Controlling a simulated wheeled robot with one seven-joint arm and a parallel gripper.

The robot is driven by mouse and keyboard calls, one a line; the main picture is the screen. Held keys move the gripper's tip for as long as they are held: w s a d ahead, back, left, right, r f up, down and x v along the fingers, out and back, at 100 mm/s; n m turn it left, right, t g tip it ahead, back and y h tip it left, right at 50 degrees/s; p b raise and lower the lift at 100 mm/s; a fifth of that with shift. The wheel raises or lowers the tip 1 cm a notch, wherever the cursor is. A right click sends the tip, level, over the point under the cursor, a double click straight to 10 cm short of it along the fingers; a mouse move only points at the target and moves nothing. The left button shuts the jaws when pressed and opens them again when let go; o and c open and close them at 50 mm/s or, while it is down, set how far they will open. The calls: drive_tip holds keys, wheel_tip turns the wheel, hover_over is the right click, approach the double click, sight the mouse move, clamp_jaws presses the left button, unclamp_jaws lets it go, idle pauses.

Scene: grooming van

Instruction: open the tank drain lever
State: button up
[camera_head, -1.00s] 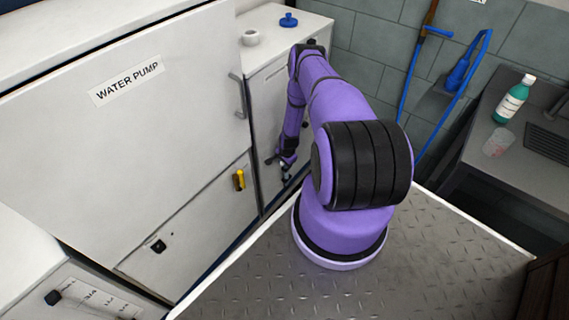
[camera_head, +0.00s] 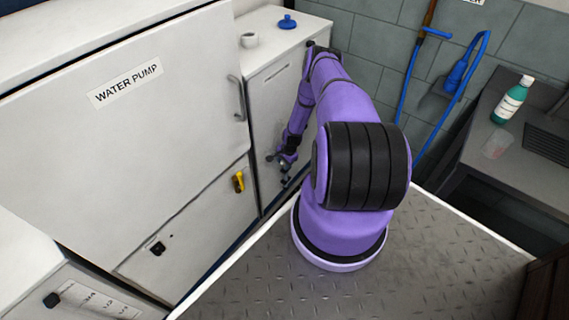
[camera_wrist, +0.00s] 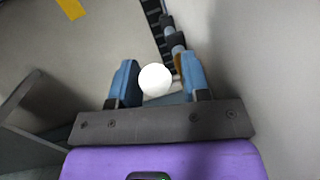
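My gripper (camera_head: 286,180) is low in front of the white cabinet to the right of the water pump panel. In the wrist view its two blue-padded fingers (camera_wrist: 160,80) are open, with a gap between them. A white round knob (camera_wrist: 155,79) shows between the fingers, close to the left pad. I cannot tell whether it touches a pad, or whether it is the end of the drain lever. A dark jointed rod (camera_wrist: 174,38) shows behind it. In the head view my arm and gripper hide this spot, and no drain lever label is readable.
A yellow handle (camera_head: 238,181) sits on the lower panel left of my gripper. A metal bar handle (camera_head: 237,98) stands out on the water pump door (camera_head: 120,120). A blue hose (camera_head: 457,85) hangs on the tiled wall. A green bottle (camera_head: 511,100) stands on the right counter.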

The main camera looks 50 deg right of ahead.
wheel_tip(320, 180, up, 11)
drive_tip(key=s+d, duration=0.1)
drive_tip(key=shift+s+d+f, duration=0.15)
drive_tip(key=shift+s+f, duration=0.05)
drive_tip(key=shift+s, duration=0.1)
idle(0.4)
